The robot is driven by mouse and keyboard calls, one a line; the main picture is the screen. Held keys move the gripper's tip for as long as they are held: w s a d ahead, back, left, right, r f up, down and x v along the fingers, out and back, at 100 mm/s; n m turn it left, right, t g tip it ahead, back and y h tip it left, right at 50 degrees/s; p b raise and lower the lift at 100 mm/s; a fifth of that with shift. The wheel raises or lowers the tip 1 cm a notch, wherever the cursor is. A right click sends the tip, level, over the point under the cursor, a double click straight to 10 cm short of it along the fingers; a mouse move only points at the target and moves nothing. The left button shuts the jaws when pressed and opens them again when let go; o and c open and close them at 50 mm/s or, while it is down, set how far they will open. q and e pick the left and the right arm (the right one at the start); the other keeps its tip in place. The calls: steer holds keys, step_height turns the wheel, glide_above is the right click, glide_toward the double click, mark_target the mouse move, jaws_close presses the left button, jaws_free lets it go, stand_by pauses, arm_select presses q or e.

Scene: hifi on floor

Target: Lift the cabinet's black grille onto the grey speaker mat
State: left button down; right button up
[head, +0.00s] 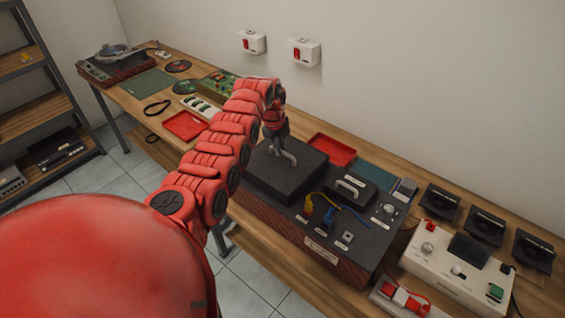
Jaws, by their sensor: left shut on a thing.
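The cabinet (318,247) is a long dark box with a reddish-brown front on the workbench. The black grille (262,178) is a thick, flat, square slab at the cabinet's left end. My left gripper (286,156) reaches down onto the slab's top from the upper left and is shut on it; the exact grip point is small and partly hidden by the fingers. I cannot tell whether the slab is clear of the cabinet. I cannot surely pick out the grey speaker mat; a grey-teal flat patch (374,175) lies behind the cabinet. My right gripper is not in view.
A red tray (331,150) lies behind the slab and another red tray (185,125) to its left. Yellow and blue leads (329,207) and a handled black block (350,188) are on the cabinet. Several black speaker-like units (486,226) and a white panel (457,262) stand right.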

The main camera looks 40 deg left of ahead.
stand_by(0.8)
arm_select(q)
steer(key=shift+r, duration=0.2)
step_height(320, 180, up, 10)
steer(key=b, duration=0.4)
steer(key=shift+r, duration=0.2)
steer(key=shift+f, duration=0.1)
